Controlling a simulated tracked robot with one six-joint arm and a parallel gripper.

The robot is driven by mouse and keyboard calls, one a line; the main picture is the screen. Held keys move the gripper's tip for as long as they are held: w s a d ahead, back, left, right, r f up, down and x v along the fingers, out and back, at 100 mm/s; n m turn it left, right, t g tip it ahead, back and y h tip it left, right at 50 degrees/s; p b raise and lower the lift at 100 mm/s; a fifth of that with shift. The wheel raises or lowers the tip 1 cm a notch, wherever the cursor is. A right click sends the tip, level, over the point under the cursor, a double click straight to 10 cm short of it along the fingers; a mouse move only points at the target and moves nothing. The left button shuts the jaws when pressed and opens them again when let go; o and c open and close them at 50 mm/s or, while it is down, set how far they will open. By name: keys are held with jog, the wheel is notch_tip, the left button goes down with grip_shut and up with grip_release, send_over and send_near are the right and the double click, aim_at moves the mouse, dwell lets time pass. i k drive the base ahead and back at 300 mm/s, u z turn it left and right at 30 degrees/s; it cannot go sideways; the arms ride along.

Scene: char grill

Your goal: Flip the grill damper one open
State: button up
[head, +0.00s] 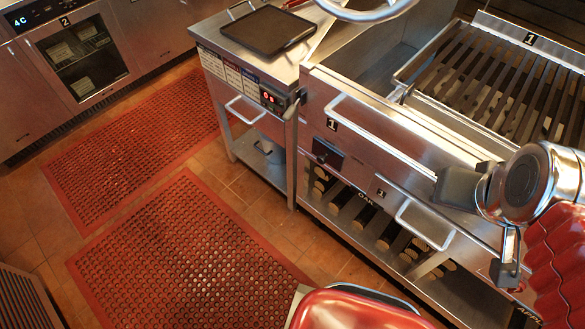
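A small dark block (328,153), which looks like a damper control, is on the grill's steel front under a plate marked 1 (332,124). I cannot tell its lever position. A similar dark fitting (505,272) with an upright metal bar sits farther right, partly near my arm. My gripper (457,188) shows as a grey metal piece at the end of my silver wrist, in front of the grill's upper front at right. Its fingers are not distinct, and I see nothing held in it.
A long bar handle (380,122) and a lower loop handle (425,236) stick out from the grill front. Grates (500,80) lie on top. Logs fill the shelf below. A side table (262,60) stands left. Red mats (185,255) cover open floor.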

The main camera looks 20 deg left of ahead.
aim_at(324, 154)
jog(key=u, duration=0.45)
jog(key=k, duration=1.1)
jog(key=u, duration=0.55)
jog(key=i, duration=0.7)
jog(key=u, duration=0.55)
jog(key=i, duration=0.8)
jog(key=u, duration=0.7)
jog(key=i, duration=0.55)
jog(key=u, duration=0.15)
